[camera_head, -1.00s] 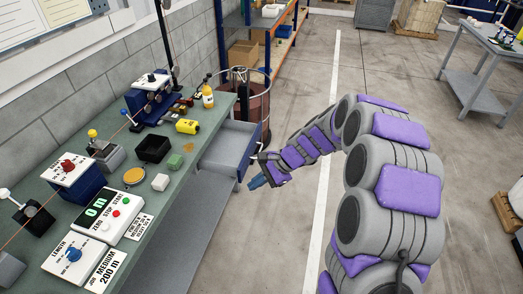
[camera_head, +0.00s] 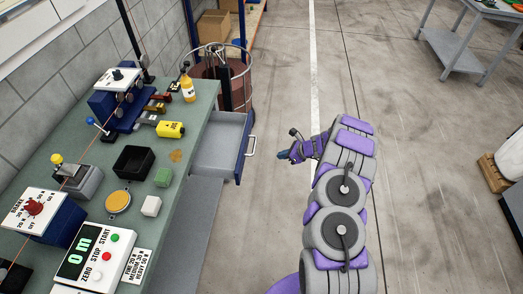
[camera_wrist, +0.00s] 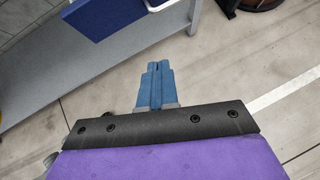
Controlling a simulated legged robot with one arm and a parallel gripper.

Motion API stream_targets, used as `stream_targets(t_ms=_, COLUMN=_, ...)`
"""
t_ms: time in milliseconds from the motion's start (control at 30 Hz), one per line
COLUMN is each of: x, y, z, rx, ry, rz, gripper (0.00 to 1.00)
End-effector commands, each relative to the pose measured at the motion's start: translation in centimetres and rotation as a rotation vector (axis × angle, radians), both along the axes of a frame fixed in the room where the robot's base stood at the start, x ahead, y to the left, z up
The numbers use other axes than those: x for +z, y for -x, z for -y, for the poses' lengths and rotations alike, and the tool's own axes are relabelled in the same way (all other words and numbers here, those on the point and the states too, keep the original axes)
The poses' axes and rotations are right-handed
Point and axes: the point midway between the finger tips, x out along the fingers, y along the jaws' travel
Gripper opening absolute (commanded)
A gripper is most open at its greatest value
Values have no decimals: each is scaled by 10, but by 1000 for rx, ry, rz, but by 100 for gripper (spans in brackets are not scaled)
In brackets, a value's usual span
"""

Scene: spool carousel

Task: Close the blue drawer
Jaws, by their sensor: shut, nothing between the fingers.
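The blue drawer (camera_head: 243,148) is pulled out from the right side of the green-topped bench, its grey inside showing empty. A light metal handle (camera_head: 252,146) is on its blue front. In the wrist view the drawer's blue front (camera_wrist: 102,14) is at the top, left of centre. My gripper (camera_head: 283,156) is to the right of the drawer front, apart from it, over the floor. Its blue fingers (camera_wrist: 158,66) are shut together with nothing between them and point toward the drawer side.
A wire-framed drum (camera_head: 226,75) stands behind the drawer.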

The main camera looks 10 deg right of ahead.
Motion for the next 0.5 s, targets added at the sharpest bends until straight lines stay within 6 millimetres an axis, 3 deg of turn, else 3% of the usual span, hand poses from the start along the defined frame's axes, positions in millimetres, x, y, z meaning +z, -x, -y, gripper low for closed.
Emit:
stream_targets(t_ms=167, x=-14, y=-8, z=-11, rx=0, ry=3, rz=-2, gripper=0)
stream_targets(t_ms=500, x=-62, y=-36, z=-51, rx=1, ry=6, rz=-4, gripper=0)
